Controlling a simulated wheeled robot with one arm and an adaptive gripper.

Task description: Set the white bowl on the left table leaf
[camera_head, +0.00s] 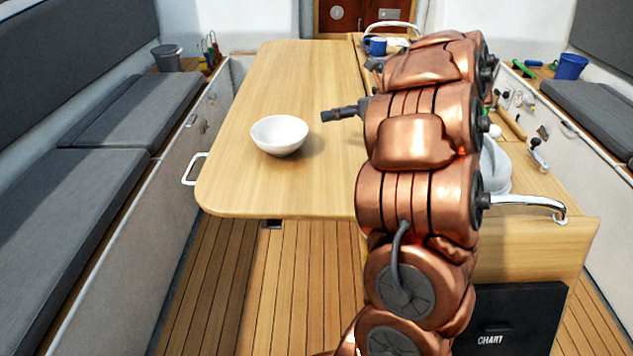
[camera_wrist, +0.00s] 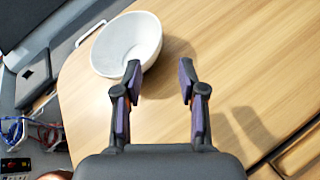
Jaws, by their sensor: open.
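The white bowl (camera_head: 279,135) stands upright on the left table leaf (camera_head: 290,85), near its front left part. In the wrist view the bowl (camera_wrist: 127,44) lies ahead of my gripper and to the left, on the wooden leaf (camera_wrist: 230,60). My gripper (camera_wrist: 160,82) is open, with nothing between its fingers; its left fingertip overlaps the bowl's lower right edge in the picture, and I cannot tell if it touches. In the head view only a small dark part of my gripper (camera_head: 340,114) shows, right of the bowl and apart from it; my arm hides the rest.
A blue mug (camera_head: 376,46) stands at the far end near the table's middle. A grey bucket (camera_head: 168,57) is at the back left and a blue bucket (camera_head: 570,66) at the back right. Cushioned benches (camera_head: 135,110) flank the table. Much of the leaf behind the bowl is clear.

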